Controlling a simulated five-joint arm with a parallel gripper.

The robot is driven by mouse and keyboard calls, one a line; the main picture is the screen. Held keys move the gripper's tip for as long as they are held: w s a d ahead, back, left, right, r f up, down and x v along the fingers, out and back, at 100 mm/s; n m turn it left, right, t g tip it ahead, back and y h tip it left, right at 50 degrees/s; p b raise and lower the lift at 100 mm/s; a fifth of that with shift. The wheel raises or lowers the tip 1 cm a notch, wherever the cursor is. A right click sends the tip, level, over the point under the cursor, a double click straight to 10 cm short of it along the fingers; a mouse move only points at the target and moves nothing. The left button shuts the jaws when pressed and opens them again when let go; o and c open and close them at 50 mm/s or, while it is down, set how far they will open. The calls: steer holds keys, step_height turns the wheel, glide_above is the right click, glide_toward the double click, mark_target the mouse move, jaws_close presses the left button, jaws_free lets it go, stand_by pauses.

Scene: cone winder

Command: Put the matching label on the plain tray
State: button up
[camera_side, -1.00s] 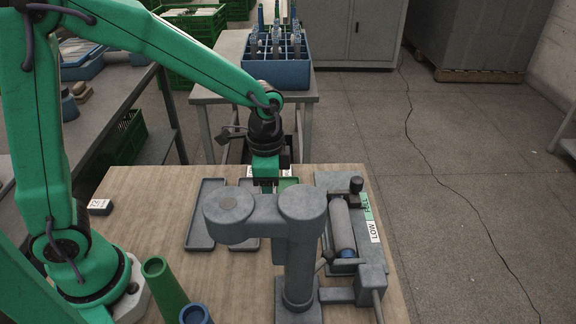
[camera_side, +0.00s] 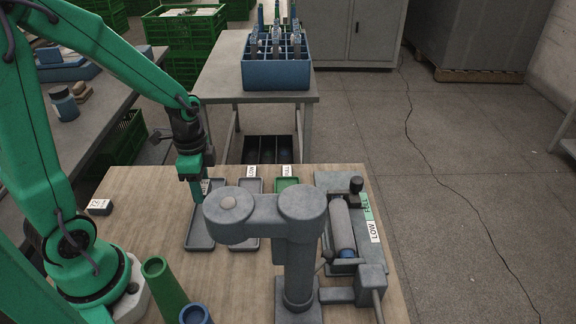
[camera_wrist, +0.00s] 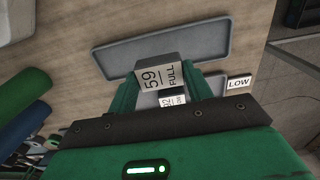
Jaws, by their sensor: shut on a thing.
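My gripper (camera_side: 196,192) is shut on a small white-faced label block (camera_wrist: 158,75) reading "59 FULL" in the wrist view. It holds the block over the far end of the left tray (camera_side: 200,237), a grey tray with no label seen at its end. That tray also shows in the wrist view (camera_wrist: 222,45). I cannot tell whether the block touches it. The middle grey tray (camera_side: 248,212) has a LOW label (camera_side: 252,171) at its far end. The right tray has a green inside (camera_side: 287,183) and a FULL label (camera_side: 285,170); the winder partly hides it.
The grey winder (camera_side: 265,210) stands close in front of the trays. Green (camera_side: 163,282) and blue (camera_side: 195,315) cones stand at the front. A small numbered block (camera_side: 99,207) lies at the table's left. Bare wood lies between it and the left tray.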

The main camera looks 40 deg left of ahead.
steer(key=shift+f, duration=0.1)
steer(key=shift+f, duration=1.8)
steer(key=shift+f, duration=0.95)
stand_by(1.7)
steer(key=o, duration=1.5)
steer(key=shift+r, duration=4)
